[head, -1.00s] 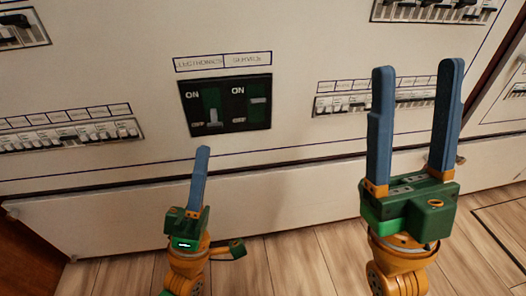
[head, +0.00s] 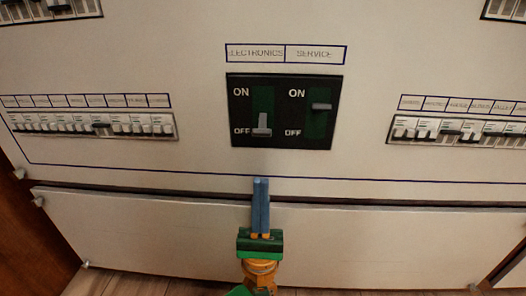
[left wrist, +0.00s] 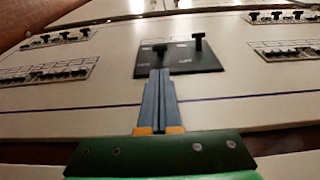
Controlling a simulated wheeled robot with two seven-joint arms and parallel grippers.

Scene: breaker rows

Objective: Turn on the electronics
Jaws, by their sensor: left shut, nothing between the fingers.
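The electronics switch (head: 262,125) is a grey lever in the left slot of a black panel (head: 285,83), under the label ELECTRONICS. Its lever is down, at OFF. The service switch (head: 321,106) in the right slot is up, towards ON. My left gripper (head: 261,182) is shut and empty, its blue fingers together pointing up, just below the electronics switch in the head view. In the left wrist view the fingertips (left wrist: 159,72) overlap the panel's lower edge, below the electronics lever (left wrist: 160,48). I cannot tell whether they touch. My right gripper is not in view.
Rows of small breakers flank the panel at left (head: 90,124) and right (head: 460,133). More breaker rows show at the upper corners. A blank lower board (head: 150,235) runs beneath, above the wooden floor. The wall right around the panel is clear.

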